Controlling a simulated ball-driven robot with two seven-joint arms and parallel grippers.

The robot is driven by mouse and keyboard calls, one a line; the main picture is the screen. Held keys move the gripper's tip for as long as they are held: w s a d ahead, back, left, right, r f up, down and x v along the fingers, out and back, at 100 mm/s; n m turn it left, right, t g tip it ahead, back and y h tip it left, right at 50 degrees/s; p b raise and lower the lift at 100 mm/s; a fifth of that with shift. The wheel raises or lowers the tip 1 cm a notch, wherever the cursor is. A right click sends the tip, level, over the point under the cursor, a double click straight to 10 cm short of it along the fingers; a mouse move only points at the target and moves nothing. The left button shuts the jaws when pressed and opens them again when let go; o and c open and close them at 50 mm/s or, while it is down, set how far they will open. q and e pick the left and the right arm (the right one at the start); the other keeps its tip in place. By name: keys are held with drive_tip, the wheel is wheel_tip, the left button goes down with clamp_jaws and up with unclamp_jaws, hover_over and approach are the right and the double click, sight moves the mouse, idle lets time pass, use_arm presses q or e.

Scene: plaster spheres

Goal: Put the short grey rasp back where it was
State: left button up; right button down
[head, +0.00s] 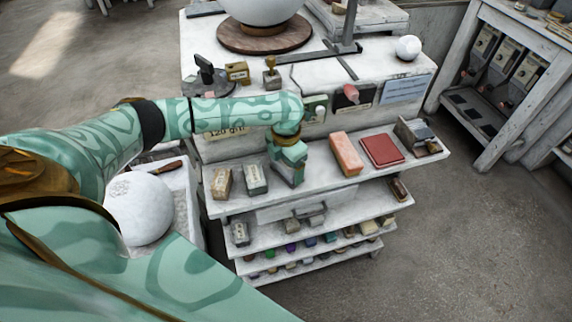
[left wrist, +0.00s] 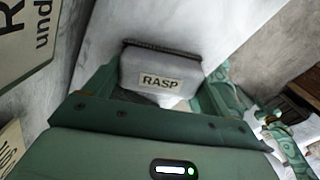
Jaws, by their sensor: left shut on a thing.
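The short grey rasp (left wrist: 160,72) shows in the left wrist view as a pale grey block with a dark toothed edge and a label reading RASP. It sits between the fingers of my left gripper (left wrist: 155,92), which is shut on it. In the head view my left gripper (head: 288,172) is low at the middle of the upper shelf (head: 300,190), pointing down. There the rasp is hidden behind the gripper, and I cannot tell whether it touches the shelf. My right gripper is not in view.
Left of the gripper stand a tan labelled block (head: 221,183) and a grey labelled block (head: 255,178). To the right are a pinkish-orange block (head: 346,153), a red book-like slab (head: 381,150) and a grey metal object (head: 418,135). A white sphere (head: 139,208) lies at left.

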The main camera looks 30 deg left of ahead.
sight(286, 164)
use_arm(q)
drive_tip(key=o, duration=0.9)
wheel_tip(286, 164, up, 12)
drive_tip(key=p, duration=0.3)
drive_tip(key=shift+r, duration=0.1)
